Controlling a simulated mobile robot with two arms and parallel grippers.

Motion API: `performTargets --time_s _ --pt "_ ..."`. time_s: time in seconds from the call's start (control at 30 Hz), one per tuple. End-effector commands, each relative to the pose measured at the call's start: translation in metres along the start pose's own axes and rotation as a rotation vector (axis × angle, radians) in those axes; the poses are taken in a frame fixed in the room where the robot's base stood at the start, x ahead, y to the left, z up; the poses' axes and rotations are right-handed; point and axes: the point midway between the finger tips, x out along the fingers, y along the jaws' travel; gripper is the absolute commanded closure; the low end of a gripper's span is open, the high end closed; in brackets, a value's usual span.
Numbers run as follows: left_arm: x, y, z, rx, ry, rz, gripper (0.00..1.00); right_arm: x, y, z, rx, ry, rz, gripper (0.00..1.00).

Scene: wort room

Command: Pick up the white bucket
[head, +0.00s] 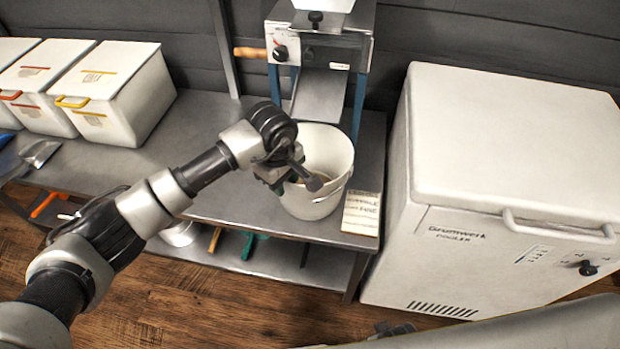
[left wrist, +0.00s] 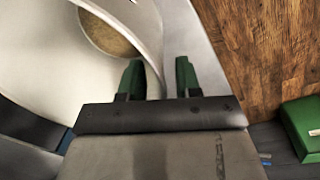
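The white bucket (head: 312,207) stands upright on the steel table, below the chute of a mill, with some pale brown grainy stuff at its bottom. My left gripper (head: 284,187) is at the bucket's near left rim, partly hidden by its own wrist. In the left wrist view the green fingers of my left gripper (left wrist: 158,75) are apart. The bucket's wall (left wrist: 60,50) runs up between them, with one finger on the inner side and one on the outer side. I cannot tell whether either finger touches the wall. My right gripper's fingers are not seen.
The mill (head: 318,60) stands right behind the bucket. A small printed card or bag (head: 361,213) lies to its right. A white cooler (head: 500,200) stands further right. White lidded bins (head: 115,95) stand at the left. A lower shelf (head: 290,262) holds tools.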

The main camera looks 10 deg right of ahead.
Motion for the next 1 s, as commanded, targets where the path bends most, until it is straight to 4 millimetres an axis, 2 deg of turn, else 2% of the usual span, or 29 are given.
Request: performTargets --time_s 0.1,0.3,0.53,1.0 --pt "0.0074 0.0003 0.0007 0.0 -0.001 0.001 0.67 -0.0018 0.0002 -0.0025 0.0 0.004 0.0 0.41" --pt "0.0076 0.0003 0.0003 0.0 0.0 0.001 0.67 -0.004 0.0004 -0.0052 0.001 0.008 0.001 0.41" --pt "0.0074 0.0003 0.0003 0.0 0.0 0.001 1.0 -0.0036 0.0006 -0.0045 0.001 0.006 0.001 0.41" --pt "0.0076 -0.0001 0.0002 0.0 0.0 -0.001 1.0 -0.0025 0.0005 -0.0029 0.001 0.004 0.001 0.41"
